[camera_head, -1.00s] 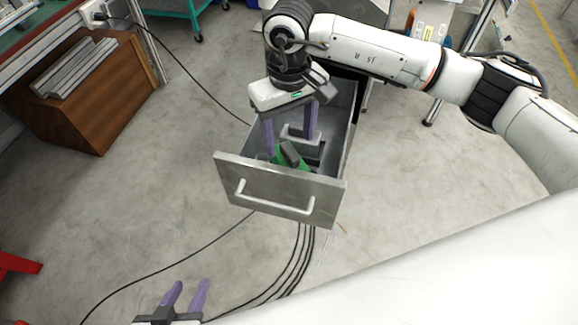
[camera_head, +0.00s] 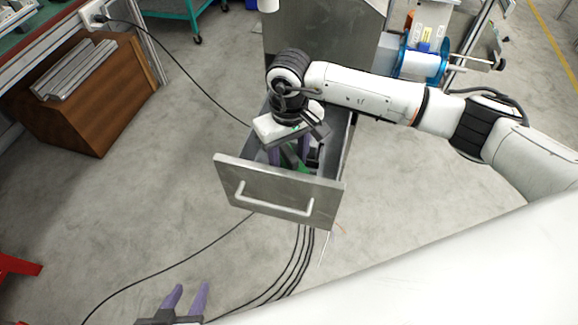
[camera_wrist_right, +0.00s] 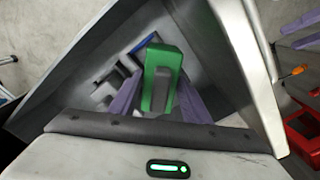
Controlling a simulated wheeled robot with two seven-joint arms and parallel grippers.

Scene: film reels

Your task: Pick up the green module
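The green module (camera_wrist_right: 160,82), with a dark grey part on it, sits inside the open metal drawer (camera_head: 279,191). In the head view only a little of its green (camera_head: 302,169) shows behind the drawer front. My right gripper (camera_head: 289,157) reaches down into the drawer, its purple fingers on both sides of the module. In the right wrist view the fingers (camera_wrist_right: 160,92) lie close against the module's sides and look shut on it. My left gripper (camera_head: 187,298) is open and empty near the bottom edge of the head view.
A grey object (camera_wrist_right: 106,90) lies beside the module in the drawer. The drawer walls stand close around my right gripper. A blue reel (camera_head: 421,66) is at the back right. A wooden cabinet (camera_head: 85,105) stands at the left.

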